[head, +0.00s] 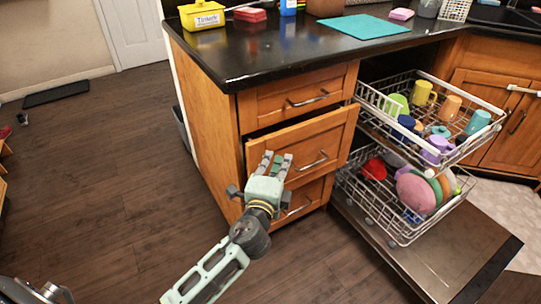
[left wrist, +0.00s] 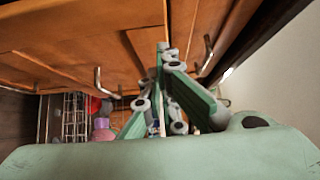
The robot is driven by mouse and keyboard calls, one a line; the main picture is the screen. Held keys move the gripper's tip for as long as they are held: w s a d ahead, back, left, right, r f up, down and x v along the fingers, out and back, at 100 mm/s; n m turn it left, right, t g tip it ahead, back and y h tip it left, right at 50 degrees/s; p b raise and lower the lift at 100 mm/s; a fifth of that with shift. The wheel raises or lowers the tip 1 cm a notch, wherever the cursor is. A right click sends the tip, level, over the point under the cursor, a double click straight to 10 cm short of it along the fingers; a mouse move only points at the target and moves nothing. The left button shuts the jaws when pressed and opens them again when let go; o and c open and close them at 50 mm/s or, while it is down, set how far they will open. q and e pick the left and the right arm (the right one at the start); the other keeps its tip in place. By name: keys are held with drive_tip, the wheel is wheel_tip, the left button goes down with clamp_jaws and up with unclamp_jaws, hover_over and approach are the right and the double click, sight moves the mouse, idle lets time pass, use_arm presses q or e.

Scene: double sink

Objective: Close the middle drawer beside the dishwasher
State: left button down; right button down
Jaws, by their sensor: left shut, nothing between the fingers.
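The middle drawer (head: 318,143) of the wooden cabinet is pulled partly out, with its front ahead of the drawers above and below. It has a silver bar handle (head: 311,161). My left gripper (head: 277,158) is shut and empty, in front of the left part of that drawer's front; I cannot tell whether it touches. In the left wrist view the shut fingers (left wrist: 163,50) are close to wooden drawer fronts with metal handles. The dishwasher (head: 440,250) stands to the right, its door down.
The upper dish rack (head: 385,105) with cups and the lower rack (head: 398,232) with plates are pulled out right of the drawers. A black countertop (head: 255,65) overhangs the cabinet, carrying a yellow tub (head: 202,15) and a teal mat (head: 360,27). The floor at left is mostly free.

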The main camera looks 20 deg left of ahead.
sight(261, 146)
use_arm(q)
drive_tip(key=w+a, duration=0.1)
drive_tip(key=a, duration=0.1)
drive_tip(key=shift+w+a, duration=0.3)
drive_tip(key=shift+w, duration=0.05)
use_arm(e)
drive_tip(key=shift+r, duration=0.25)
use_arm(q)
drive_tip(key=shift+a, duration=0.1)
drive_tip(key=w+a, duration=0.1)
drive_tip(key=a, duration=0.1)
drive_tip(key=w+a, duration=0.1)
drive_tip(key=w, duration=0.1)
drive_tip(key=shift+a, duration=0.4)
drive_tip(key=shift+r, duration=0.1)
use_arm(e)
drive_tip(key=shift+s+f, duration=0.1)
drive_tip(key=shift+f, duration=0.4)
use_arm(q)
drive_tip(key=shift+a, duration=0.1)
use_arm(e)
drive_tip(key=shift+r, duration=0.1)
drive_tip(key=shift+d, duration=0.1)
